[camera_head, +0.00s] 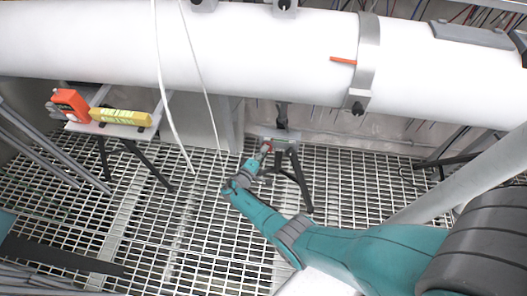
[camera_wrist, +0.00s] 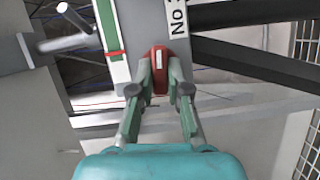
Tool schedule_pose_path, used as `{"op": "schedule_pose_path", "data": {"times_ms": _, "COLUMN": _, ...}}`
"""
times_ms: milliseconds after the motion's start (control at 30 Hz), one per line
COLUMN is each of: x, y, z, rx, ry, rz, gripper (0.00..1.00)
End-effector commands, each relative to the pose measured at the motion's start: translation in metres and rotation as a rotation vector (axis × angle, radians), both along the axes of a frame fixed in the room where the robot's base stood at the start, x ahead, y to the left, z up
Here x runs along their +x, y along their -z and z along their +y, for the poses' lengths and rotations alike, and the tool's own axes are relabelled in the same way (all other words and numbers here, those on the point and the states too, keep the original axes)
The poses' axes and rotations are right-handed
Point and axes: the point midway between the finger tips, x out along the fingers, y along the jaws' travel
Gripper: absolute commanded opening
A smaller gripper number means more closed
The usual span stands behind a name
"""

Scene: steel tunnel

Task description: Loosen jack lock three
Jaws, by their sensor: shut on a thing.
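A jack on black tripod legs (camera_head: 301,181) stands on the grating under the white pipe. In the wrist view, its grey post carries a red lock handle (camera_wrist: 159,58) and a white label (camera_wrist: 178,22) reading "No", with the number cut off at the frame edge. My gripper (camera_wrist: 158,88) is shut on the red handle, one green-padded finger on each side. In the head view, my gripper (camera_head: 261,158) is at the jack's upper part, with a little red showing between the fingers. The rest of the lock is hidden.
The white pipe (camera_head: 230,45) with a metal strap (camera_head: 367,60) runs above the jack. Two cables (camera_head: 165,95) hang to the left. A small table (camera_head: 108,129) holds an orange device (camera_head: 71,105) and a yellow level (camera_head: 120,117). Open grating (camera_head: 170,225) lies left of my arm.

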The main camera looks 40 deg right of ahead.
Motion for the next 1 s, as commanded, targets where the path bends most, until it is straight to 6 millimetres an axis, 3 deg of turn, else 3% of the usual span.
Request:
{"op": "schedule_pose_path", "data": {"times_ms": 367, "x": 0.001, "y": 0.000, "z": 0.000, "rx": -0.001, "ry": -0.002, "rz": 0.003, "gripper": 0.00}}
{"op": "schedule_pose_path", "data": {"times_ms": 400, "x": 0.001, "y": 0.000, "z": 0.000, "rx": -0.001, "ry": -0.002, "rz": 0.003, "gripper": 0.20}}
{"op": "schedule_pose_path", "data": {"times_ms": 500, "x": 0.000, "y": 0.000, "z": 0.000, "rx": -0.001, "ry": -0.001, "rz": 0.003, "gripper": 0.41}}
{"op": "schedule_pose_path", "data": {"times_ms": 833, "x": 0.000, "y": 0.000, "z": 0.003, "rx": -0.002, "ry": -0.002, "rz": 0.002, "gripper": 0.41}}
{"op": "schedule_pose_path", "data": {"times_ms": 1000, "x": -0.005, "y": 0.000, "z": 0.021, "rx": -0.001, "ry": -0.004, "rz": 0.002, "gripper": 0.41}}
